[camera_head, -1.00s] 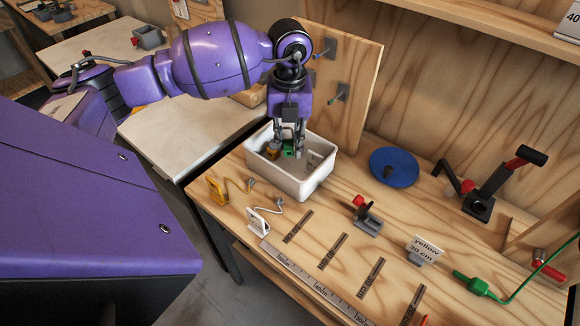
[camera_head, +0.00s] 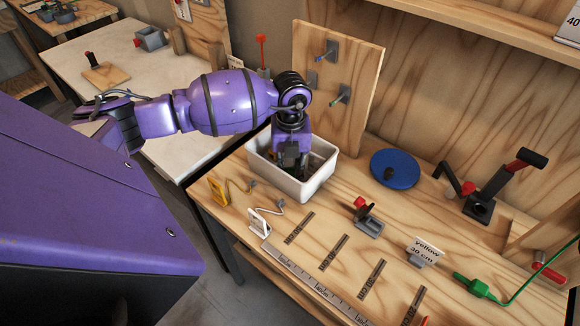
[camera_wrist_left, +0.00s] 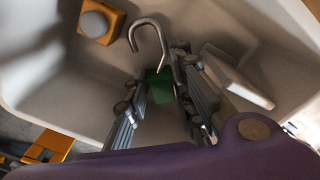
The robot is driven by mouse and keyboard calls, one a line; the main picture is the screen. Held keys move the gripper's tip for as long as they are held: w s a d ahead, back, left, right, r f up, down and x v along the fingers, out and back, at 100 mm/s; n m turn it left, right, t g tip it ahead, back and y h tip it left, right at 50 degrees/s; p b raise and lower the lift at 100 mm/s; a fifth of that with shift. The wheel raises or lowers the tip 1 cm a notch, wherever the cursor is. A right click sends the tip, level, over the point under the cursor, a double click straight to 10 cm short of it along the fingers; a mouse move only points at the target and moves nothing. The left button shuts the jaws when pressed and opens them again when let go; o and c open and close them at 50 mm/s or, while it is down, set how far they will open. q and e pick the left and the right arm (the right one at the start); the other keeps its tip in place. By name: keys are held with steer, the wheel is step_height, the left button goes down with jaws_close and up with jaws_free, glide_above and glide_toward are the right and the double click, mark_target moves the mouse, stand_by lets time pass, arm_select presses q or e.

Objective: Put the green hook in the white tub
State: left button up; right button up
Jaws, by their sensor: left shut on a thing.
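The white tub (camera_head: 305,190) stands on the wooden bench. My left gripper (camera_head: 288,165) reaches down into it, its fingertips hidden by the tub wall in the head view. In the left wrist view my left gripper (camera_wrist_left: 162,88) is shut on the green hook (camera_wrist_left: 160,84), a green block with a curved metal hook. The hook is inside the tub, low near its floor; I cannot tell whether it touches the floor. An orange block with a grey knob (camera_wrist_left: 100,22) and a white block (camera_wrist_left: 238,80) also lie in the tub. My right gripper is out of view.
A yellow hook (camera_head: 218,190) and a white hook (camera_head: 259,222) lie in front of the tub. An upright board with pegs (camera_head: 350,60) stands behind it. A blue disc (camera_head: 394,168) and a red-tipped grey clamp (camera_head: 368,221) are to the right.

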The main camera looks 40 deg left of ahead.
mark_target(291, 169)
arm_select(q)
steer(key=shift+f, duration=0.15)
steer(key=o, duration=1)
steer(key=shift+c, duration=0.2)
step_height(291, 169, up, 12)
steer(key=shift+r, duration=0.2)
